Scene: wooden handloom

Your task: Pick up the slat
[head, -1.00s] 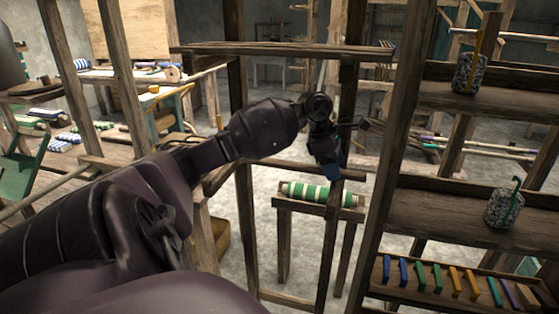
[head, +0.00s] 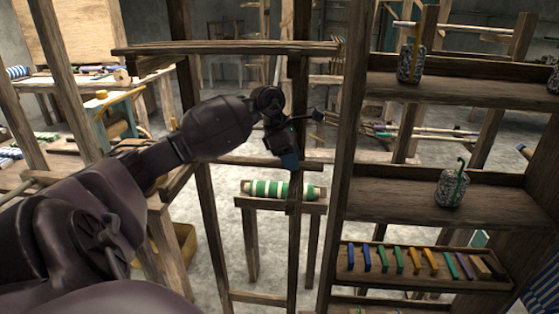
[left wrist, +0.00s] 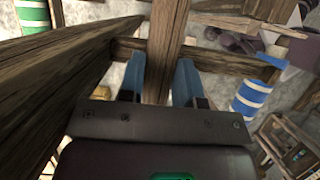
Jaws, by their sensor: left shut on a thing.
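The bar runs from between the fingers to the top edge of that view. Its far end is out of view, and I cannot tell whether it is free of the frame. My right gripper is not in view.
A green-and-white striped roll (head: 280,190) lies on a wooden stand below the gripper. A shelf unit (head: 430,205) on the right holds speckled cups and a row of coloured pieces. A horizontal beam (head: 225,48) crosses above my arm. A blue-and-white roll (left wrist: 250,98) shows in the wrist view.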

